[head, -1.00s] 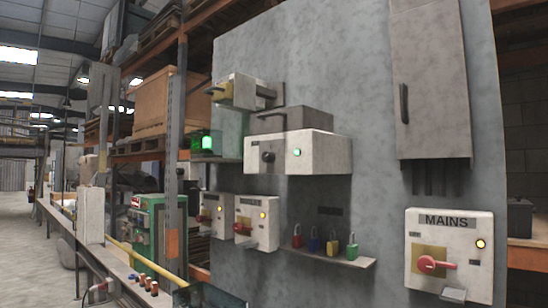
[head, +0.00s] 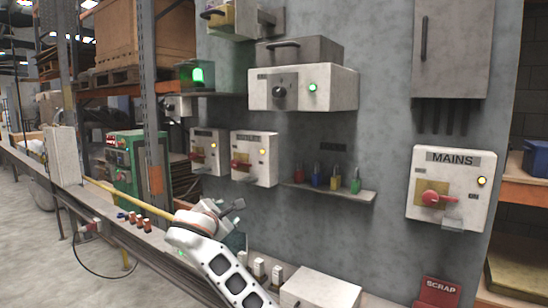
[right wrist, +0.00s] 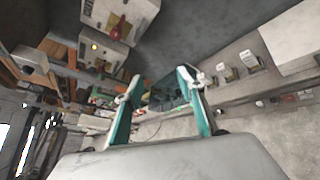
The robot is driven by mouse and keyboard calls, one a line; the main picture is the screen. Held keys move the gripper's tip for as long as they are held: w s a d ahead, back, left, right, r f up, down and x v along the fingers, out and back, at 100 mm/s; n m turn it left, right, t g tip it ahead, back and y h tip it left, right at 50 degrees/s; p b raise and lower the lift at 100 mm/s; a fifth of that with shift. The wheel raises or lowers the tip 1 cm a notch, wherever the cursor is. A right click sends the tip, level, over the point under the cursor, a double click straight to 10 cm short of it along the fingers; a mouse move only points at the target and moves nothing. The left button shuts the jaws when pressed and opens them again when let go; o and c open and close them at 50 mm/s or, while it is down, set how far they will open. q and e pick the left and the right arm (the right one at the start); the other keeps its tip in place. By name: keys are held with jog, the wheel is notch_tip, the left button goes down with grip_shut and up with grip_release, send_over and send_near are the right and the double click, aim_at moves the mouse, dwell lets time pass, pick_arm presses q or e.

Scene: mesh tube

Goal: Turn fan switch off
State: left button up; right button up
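Two pale switch boxes, the left one (head: 209,146) and the right one (head: 254,150), hang on the grey panel, each with a red handle and a lit yellow lamp. Their labels are too small to read, so I cannot tell which is the fan switch. They also seem to show at the top of the right wrist view (right wrist: 127,14). My right gripper (head: 232,210) is below and in front of them, apart from both. In the right wrist view its teal fingers (right wrist: 158,86) are spread with nothing held. My left gripper is not in view.
A grey-white box with a black knob and green lamp (head: 335,86) hangs above. Coloured padlocks (head: 335,183) sit on a small shelf. A MAINS box (head: 455,165) with a red handle is at right. A bench with white fittings (head: 259,267) and a yellow rail (head: 130,198) runs below.

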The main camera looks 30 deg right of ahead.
notch_tip(320, 180, up, 16)
jog(key=s+d+g+h, duration=0.1)
jog(key=s+d+h, duration=0.1)
jog(key=h, duration=0.1)
jog(key=g+h+p, duration=0.2)
jog(key=g+h, duration=0.1)
jog(key=h, duration=0.1)
send_near(276, 93)
jog(key=d, duration=0.1)
jog(key=shift+m, duration=0.3)
jog(key=p+x, duration=0.1)
jog(key=x, duration=0.5)
jog(key=shift+w+d+r, duration=0.15)
jog(key=shift+w+d, duration=0.1)
jog(key=shift+w, duration=0.05)
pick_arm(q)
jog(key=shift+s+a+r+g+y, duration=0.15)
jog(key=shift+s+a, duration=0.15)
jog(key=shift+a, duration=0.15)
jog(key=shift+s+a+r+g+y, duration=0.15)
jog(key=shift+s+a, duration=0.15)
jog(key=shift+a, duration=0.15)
pick_arm(e)
jog(key=shift+w+d, duration=0.3)
jog(key=shift+d, duration=0.2)
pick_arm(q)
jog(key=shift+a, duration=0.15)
pick_arm(e)
jog(key=c, duration=1.1)
